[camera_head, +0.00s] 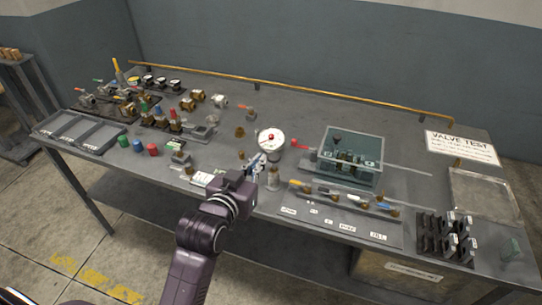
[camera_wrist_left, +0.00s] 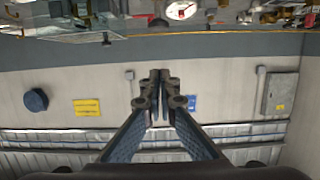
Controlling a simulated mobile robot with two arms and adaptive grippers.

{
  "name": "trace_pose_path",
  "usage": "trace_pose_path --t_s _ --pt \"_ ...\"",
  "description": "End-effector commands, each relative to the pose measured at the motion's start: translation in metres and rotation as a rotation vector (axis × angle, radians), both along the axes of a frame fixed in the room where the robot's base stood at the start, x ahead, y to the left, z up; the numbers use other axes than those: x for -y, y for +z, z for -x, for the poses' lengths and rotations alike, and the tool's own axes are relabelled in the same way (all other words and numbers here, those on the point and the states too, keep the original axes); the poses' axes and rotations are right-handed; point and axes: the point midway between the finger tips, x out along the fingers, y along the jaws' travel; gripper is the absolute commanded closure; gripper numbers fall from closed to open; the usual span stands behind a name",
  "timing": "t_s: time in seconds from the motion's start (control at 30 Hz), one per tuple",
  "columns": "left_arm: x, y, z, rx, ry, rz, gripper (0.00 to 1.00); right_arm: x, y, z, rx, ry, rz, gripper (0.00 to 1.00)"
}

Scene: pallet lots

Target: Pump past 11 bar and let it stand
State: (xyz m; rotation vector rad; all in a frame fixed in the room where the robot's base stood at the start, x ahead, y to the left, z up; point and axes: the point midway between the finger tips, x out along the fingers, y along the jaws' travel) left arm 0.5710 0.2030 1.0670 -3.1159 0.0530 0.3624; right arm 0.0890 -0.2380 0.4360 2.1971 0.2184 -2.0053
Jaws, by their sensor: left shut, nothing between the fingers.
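A round white dial gauge (camera_head: 271,141) with a red mark stands near the middle of the bench; it also shows at the top edge of the wrist view (camera_wrist_left: 183,11). Its reading is too small to tell. A red-ended lever (camera_head: 300,145) points left from beside a clear-walled tank (camera_head: 352,157) with fittings inside. I cannot tell which part is the pump. My left gripper (camera_head: 259,162) is just in front of the gauge, shut and empty; its fingers meet in the wrist view (camera_wrist_left: 160,80). Whether it touches anything is unclear. My right gripper is out of view.
The grey bench (camera_head: 330,112) carries valves and fittings at the left, with grey trays (camera_head: 80,130). A brass rail (camera_head: 300,88) runs along the back.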

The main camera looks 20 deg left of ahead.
Motion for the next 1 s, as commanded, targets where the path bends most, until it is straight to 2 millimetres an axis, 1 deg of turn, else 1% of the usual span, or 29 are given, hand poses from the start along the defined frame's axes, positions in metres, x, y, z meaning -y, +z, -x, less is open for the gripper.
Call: trace_pose_path --t_s 0.17,0.4,0.57,0.63,0.7,0.8,1.0 --pt "0.001 -0.003 -0.024 0.000 0.000 0.001 1.00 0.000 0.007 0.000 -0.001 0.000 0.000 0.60" --pt "0.002 -0.013 -0.068 -0.001 0.000 0.002 1.00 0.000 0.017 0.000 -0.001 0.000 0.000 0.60" --pt "0.003 -0.020 -0.094 0.000 0.000 0.001 1.00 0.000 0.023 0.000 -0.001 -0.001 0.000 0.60" --pt "0.003 -0.034 -0.093 -0.007 0.000 0.000 1.00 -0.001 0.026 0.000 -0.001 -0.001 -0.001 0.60" --pt "0.003 -0.044 -0.093 -0.006 0.000 0.000 1.00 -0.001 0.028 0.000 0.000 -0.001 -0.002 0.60" --pt "0.003 -0.054 -0.093 -0.003 0.000 0.000 1.00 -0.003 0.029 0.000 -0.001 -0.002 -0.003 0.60" --pt "0.003 -0.062 -0.093 -0.001 0.000 0.001 1.00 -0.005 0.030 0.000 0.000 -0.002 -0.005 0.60"
